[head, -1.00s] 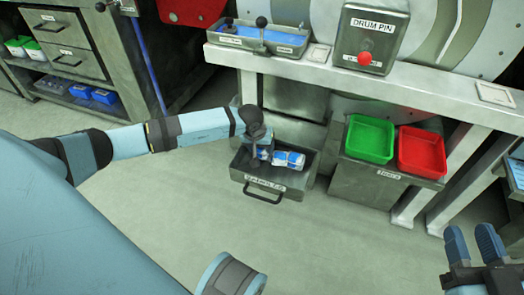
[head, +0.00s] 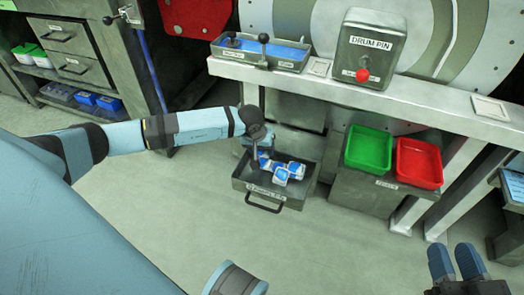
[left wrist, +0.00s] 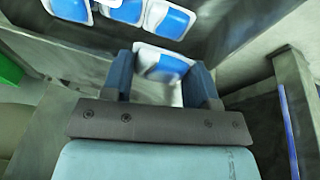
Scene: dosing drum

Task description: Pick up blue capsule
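Several blue and white capsules (head: 291,171) lie in a grey open bin (head: 271,193) below the bench. My left gripper (head: 262,163) points down into the bin at its left side. In the left wrist view, one blue and white capsule (left wrist: 165,66) shows between the two fingers of my left gripper (left wrist: 163,80). I cannot tell whether the fingers press on it. More capsules (left wrist: 122,11) show beyond it. My right gripper (head: 456,262) is open and empty at the lower right of the head view.
A green tray (head: 368,149) and a red tray (head: 418,163) stand right of the bin. Above is a bench (head: 330,84) with a blue-lined tray (head: 262,48) and a drum pin box (head: 369,48). The floor in front of the bin is clear.

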